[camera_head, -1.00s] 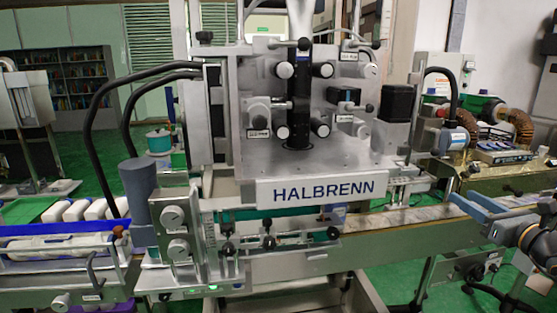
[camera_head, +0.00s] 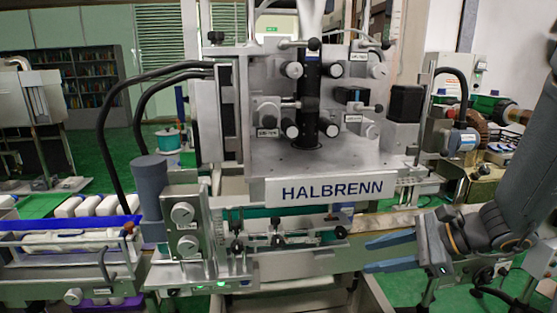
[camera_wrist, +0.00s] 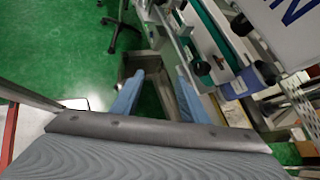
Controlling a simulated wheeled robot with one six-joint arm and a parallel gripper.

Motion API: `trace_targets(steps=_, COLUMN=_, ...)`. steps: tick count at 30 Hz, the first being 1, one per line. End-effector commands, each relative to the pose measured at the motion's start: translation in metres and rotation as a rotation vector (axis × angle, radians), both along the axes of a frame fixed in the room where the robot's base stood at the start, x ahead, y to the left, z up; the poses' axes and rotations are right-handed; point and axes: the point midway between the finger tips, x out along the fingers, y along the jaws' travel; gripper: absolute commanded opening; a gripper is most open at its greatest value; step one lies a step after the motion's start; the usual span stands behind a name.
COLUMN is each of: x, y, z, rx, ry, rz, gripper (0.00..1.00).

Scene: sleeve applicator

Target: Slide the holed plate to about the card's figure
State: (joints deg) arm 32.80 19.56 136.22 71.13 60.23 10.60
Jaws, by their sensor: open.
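My gripper (camera_head: 368,255) is open and empty, its two blue fingers pointing left in the head view, at the right of the machine's lower front rail. In the wrist view my gripper (camera_wrist: 158,75) shows both fingers apart with nothing between them. An upright plate with rows of small marks or holes (camera_head: 219,232) stands by the two dials, well left of my gripper. A pale perforated plate (camera_wrist: 301,103) shows at the right edge of the wrist view; I cannot tell which is the task's plate. Small labels show on the machine, but no card figure is readable.
The HALBRENN panel (camera_head: 331,190) overhangs the rail with dark clamp knobs (camera_head: 277,240). Two round dials (camera_head: 185,229) sit at its left. A conveyor with white bottles (camera_head: 88,207) is far left. Green floor (camera_wrist: 75,50) is open beyond my fingers.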

Motion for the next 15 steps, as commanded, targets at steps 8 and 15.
trace_targets(steps=8, x=-0.098, y=0.046, z=-0.043, rx=-0.509, ry=-0.064, rz=0.751, gripper=0.40)
trace_targets(steps=15, x=-0.116, y=0.033, z=-0.049, rx=-0.889, ry=-0.282, rz=1.323, gripper=0.40)
